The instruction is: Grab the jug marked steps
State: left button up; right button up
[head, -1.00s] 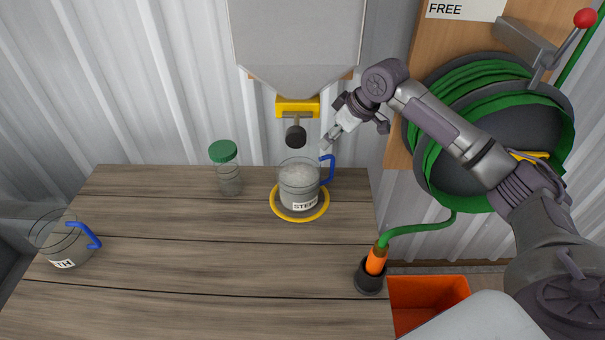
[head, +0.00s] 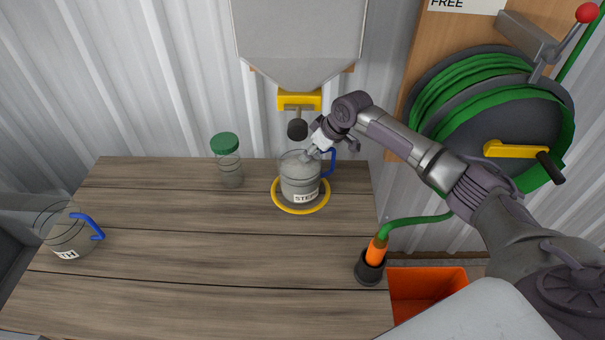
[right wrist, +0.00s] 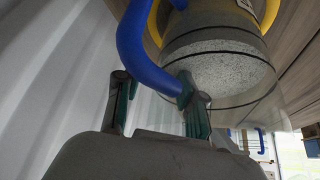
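The clear jug marked STEPS (head: 299,184), filled with grey grainy material, stands upright inside a yellow ring (head: 301,210) at the table's back right. Its blue handle (head: 332,163) is on the right side. My right gripper (head: 317,150) is at the jug's upper rim, beside the handle. In the right wrist view, its two fingers (right wrist: 155,80) are apart, with the blue handle (right wrist: 143,58) crossing in front of and between them. One finger is close to the handle's end; contact is unclear. The left gripper is not in view.
A yellow spout (head: 299,99) with a black knob hangs over the jug. A green-lidded jar (head: 228,165) stands left of it. Another blue-handled jug (head: 72,238) is at far left. A hose nozzle in a black holder (head: 370,268) is at front right. The table's middle is clear.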

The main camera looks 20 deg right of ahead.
grip_shut()
jog(key=shift+w+r, duration=0.1)
jog(key=shift+r, duration=0.1)
dwell(0.3)
